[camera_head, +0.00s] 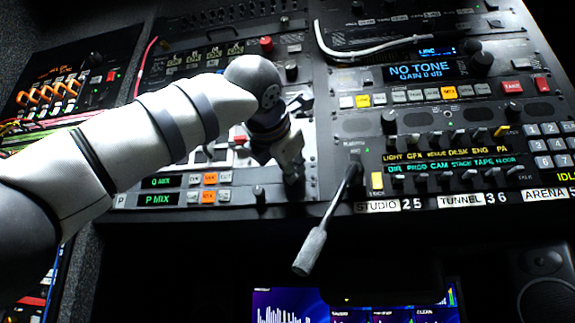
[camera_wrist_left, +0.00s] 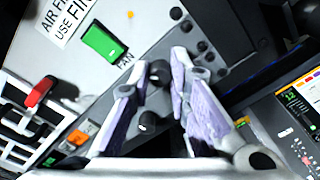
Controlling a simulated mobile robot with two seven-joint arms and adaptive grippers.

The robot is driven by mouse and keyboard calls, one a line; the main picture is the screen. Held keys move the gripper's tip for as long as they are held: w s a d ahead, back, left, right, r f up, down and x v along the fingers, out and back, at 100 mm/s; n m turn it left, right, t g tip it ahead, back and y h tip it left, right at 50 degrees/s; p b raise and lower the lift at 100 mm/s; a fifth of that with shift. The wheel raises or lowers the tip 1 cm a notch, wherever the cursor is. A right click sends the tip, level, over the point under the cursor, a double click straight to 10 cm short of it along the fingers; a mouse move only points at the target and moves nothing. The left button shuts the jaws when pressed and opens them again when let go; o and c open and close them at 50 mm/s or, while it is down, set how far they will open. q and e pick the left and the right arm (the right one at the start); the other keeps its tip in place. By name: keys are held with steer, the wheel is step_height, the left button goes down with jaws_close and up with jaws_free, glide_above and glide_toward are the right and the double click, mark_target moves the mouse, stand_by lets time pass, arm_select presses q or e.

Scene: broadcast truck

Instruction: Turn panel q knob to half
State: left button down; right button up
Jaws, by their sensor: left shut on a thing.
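The Q MIX display (camera_head: 165,181) sits above the P MIX display (camera_head: 158,199) in the head view, each with a row of small buttons. My left gripper (camera_head: 290,172) is at the panel, right of those rows, and covers the q knob there. In the left wrist view the black q knob (camera_wrist_left: 159,73) is between the fingertips of my left gripper (camera_wrist_left: 165,70), which is shut on it. A second black knob (camera_wrist_left: 149,122) shows lower between the fingers; it appears to be the P row's knob (camera_head: 259,194). The q knob's exact setting cannot be read. My right gripper is out of view.
A green FAN switch (camera_wrist_left: 104,41) and a red switch (camera_wrist_left: 40,92) are close by. The NO TONE display (camera_head: 421,71) is farther right. A monitor (camera_head: 355,303) is below.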

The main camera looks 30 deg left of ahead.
arm_select(q)
steer(key=m, duration=0.6)
steer(key=shift+f+m, duration=0.1)
steer(key=shift+m, duration=0.2)
stand_by(0.4)
steer(key=c, duration=1.5)
jaws_free()
steer(key=v, duration=1.2)
steer(key=shift+d, duration=0.15)
